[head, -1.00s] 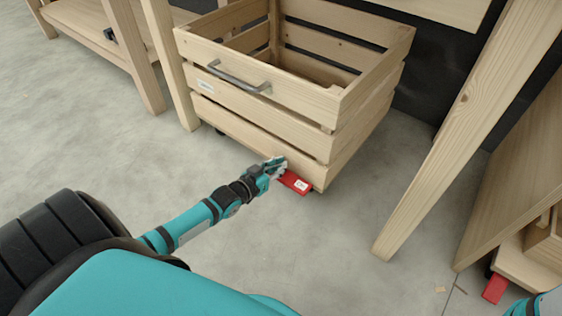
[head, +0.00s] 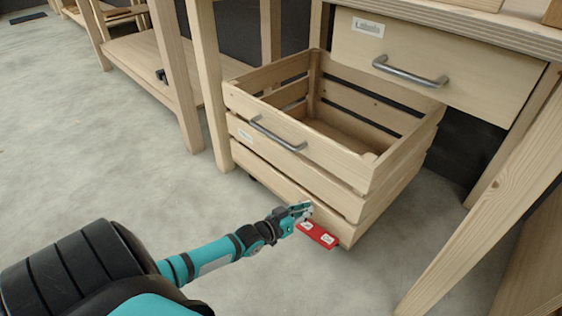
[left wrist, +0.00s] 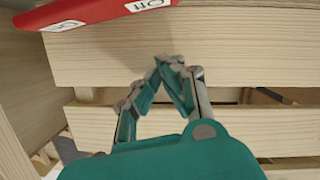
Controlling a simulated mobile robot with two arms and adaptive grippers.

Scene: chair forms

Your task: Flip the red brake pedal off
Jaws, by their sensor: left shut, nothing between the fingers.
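The red brake pedal (head: 317,234) sticks out low at the front right corner of the wooden crate (head: 290,147). It bears two white labels. In the left wrist view the pedal (left wrist: 100,10) crosses the top left, with "Off" readable on its right label. My left gripper (head: 306,207) is shut and empty, just above and left of the pedal in the head view. In the left wrist view its fingertips (left wrist: 162,62) meet in front of the crate slats, apart from the pedal in the picture. Contact cannot be told. My right gripper is out of view.
The crate has a metal handle (head: 277,135) on its front and stands under a workbench with a drawer (head: 432,68). Wooden bench legs (head: 207,80) stand at left and at right (head: 480,210). The grey floor (head: 110,190) in front is clear.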

